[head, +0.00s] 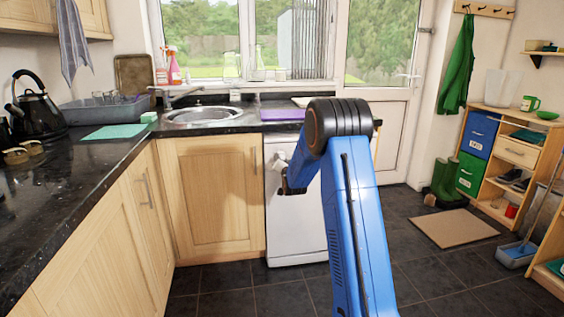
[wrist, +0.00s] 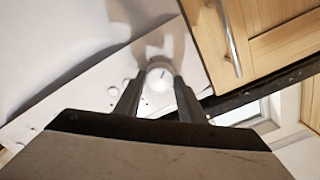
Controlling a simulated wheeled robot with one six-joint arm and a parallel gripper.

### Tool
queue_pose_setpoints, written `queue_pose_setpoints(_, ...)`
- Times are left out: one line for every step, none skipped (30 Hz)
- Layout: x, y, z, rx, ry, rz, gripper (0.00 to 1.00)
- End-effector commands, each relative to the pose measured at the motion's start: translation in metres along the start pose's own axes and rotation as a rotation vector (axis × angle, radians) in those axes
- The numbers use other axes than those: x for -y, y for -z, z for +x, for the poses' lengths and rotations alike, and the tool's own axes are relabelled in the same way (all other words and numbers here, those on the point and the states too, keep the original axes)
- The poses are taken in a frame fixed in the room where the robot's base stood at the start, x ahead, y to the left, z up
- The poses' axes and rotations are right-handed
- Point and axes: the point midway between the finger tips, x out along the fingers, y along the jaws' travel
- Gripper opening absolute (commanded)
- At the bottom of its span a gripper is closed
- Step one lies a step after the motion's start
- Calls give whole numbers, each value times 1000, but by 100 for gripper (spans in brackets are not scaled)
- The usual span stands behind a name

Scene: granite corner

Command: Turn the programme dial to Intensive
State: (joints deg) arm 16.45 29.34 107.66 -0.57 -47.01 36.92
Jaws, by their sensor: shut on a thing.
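The white dishwasher (head: 288,225) stands under the counter, right of the wooden cupboard, partly hidden behind my blue arm in the head view. In the wrist view its control strip (wrist: 95,92) runs diagonally. The round white programme dial (wrist: 159,76) sits on this strip between my fingertips. My gripper (wrist: 154,84) is shut on the dial, one dark finger on each side of it. The programme labels and the pointer are too small and washed out to read. A smaller round white button (wrist: 114,91) is left of the dial.
A wooden cupboard door (wrist: 262,38) with a metal handle (wrist: 226,40) is close on the right of my gripper in the wrist view. The dark worktop (head: 72,158) runs above. The tiled floor (head: 425,270) is open to the right, with a brown mat (head: 453,228).

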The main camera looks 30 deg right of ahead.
Motion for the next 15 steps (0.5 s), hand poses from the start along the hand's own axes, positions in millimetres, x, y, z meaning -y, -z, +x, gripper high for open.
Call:
queue_pose_setpoints(0, 0, 0, 0, -1, 31, 14)
queue_pose_setpoints(0, 0, 0, 0, -1, 50, 14)
queue_pose_setpoints(0, 0, 0, 0, -1, 74, 14)
queue_pose_setpoints(0, 0, 0, 0, -1, 93, 14)
queue_pose_setpoints(0, 0, 0, 0, -1, 108, 14)
queue_pose_setpoints(0, 0, 0, 0, -1, 128, 14)
queue_pose_setpoints(0, 0, 0, 0, -1, 141, 14)
queue_pose_setpoints(0, 0, 0, 0, -1, 154, 14)
queue_pose_setpoints(0, 0, 0, 0, -1, 168, 14)
queue_pose_setpoints(0, 0, 0, 0, -1, 179, 14)
queue_pose_setpoints(0, 0, 0, 0, -1, 188, 14)
queue_pose_setpoints(0, 0, 0, 0, -1, 197, 14)
queue_pose_setpoints(0, 0, 0, 0, -1, 204, 14)
queue_pose_setpoints(0, 0, 0, 0, -1, 210, 14)
queue_pose_setpoints(0, 0, 0, 0, -1, 217, 14)
